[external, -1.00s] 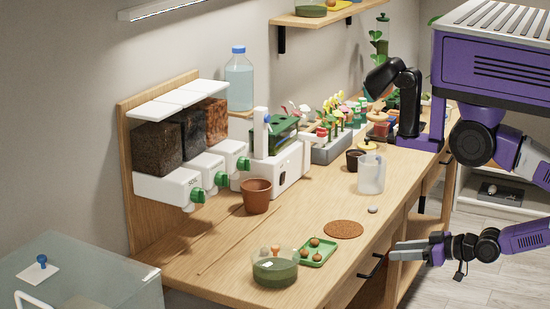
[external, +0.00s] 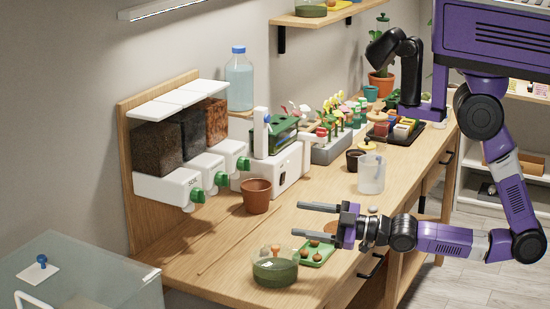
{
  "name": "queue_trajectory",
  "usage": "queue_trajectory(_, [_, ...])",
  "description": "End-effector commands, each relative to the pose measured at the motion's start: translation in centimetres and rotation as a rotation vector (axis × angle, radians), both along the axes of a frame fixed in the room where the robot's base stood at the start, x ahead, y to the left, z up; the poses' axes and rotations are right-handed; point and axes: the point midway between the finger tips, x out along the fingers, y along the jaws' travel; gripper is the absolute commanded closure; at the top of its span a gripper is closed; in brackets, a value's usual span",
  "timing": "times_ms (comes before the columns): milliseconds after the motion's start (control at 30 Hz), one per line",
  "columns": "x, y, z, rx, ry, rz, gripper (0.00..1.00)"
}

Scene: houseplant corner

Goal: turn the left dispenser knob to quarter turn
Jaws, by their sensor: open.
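The dispenser (external: 165,188) stands against a wooden back panel at the left, with three white units and dark, grey and reddish-brown fills above. Its left knob (external: 197,196) is green and sits on the front of the nearest unit, under the dark brown fill. The knob's exact turn angle is too small to tell. My gripper (external: 318,220) is open and empty, above the front part of the bench, pointing left toward the dispenser. It is well to the right of the knob and apart from it.
A terracotta pot (external: 257,196) stands between my gripper and the dispenser. A glass bowl (external: 275,268) and a green tray (external: 314,254) lie below my gripper. A clear jug (external: 371,174) stands behind it.

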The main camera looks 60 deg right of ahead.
Motion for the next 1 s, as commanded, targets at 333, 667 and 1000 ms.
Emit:
queue_trajectory(333, [11.1,7.3,6.4,-0.662,-0.240,-0.077,0.44])
queue_trajectory(667, [15.7,6.5,4.3,-1.344,-0.254,-0.199,0.44])
queue_trajectory(1000, [17.1,6.1,4.0,-1.490,-0.255,-0.206,0.44])
